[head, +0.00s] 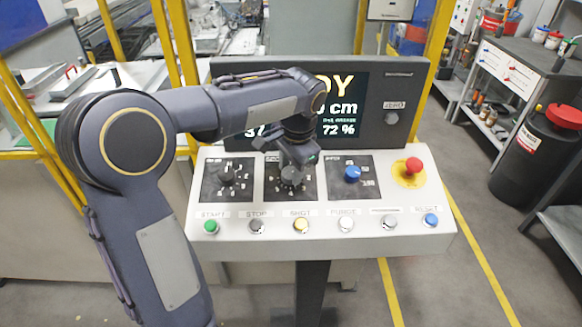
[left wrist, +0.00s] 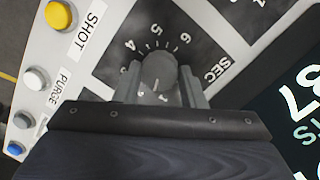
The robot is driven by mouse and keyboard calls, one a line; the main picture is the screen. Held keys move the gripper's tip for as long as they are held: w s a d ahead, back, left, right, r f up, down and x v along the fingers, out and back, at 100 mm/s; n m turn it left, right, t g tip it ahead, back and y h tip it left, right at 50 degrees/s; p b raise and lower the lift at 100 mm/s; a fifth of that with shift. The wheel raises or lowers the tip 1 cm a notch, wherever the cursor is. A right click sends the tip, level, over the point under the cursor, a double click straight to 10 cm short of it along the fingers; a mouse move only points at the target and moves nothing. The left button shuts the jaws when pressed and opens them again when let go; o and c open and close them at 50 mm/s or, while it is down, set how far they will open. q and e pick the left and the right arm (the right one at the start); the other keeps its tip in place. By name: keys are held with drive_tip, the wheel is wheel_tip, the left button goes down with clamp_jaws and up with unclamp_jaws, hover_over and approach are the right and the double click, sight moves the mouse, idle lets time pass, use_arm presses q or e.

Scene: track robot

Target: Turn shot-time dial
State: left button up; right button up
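The shot-time dial (head: 290,179) is a grey knob on a dark square plate in the middle of the console's dial row. In the left wrist view the dial (left wrist: 158,72) shows numbers around it and the label SEC. My left gripper (head: 292,165) reaches down over it from above. In the left wrist view the left gripper (left wrist: 162,88) has one finger on each side of the knob, seemingly touching its sides. The fingers hide part of the scale. My right gripper is not in view.
A grey dial (head: 226,177) lies to the left, a blue dial (head: 352,174) and a red emergency button (head: 413,166) to the right. Several push buttons, such as the yellow one (head: 301,226), line the front. The display (head: 345,105) stands behind, partly covered by my arm.

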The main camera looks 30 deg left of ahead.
use_arm(q)
drive_tip(key=c, duration=0.4)
drive_tip(key=shift+c, duration=0.2)
drive_tip(key=shift+n, duration=0.3)
drive_tip(key=n, duration=0.2)
drive_tip(key=shift+n, duration=0.4)
drive_tip(key=n+h, duration=0.1)
drive_tip(key=n, duration=0.2)
drive_tip(key=shift+a, duration=0.1)
drive_tip(key=n, duration=0.3)
drive_tip(key=n+t, duration=0.1)
drive_tip(key=n, duration=0.2)
drive_tip(key=shift+s+h, duration=0.1)
drive_tip(key=shift+h, duration=0.2)
drive_tip(key=shift+n, duration=0.4)
drive_tip(key=o, duration=1)
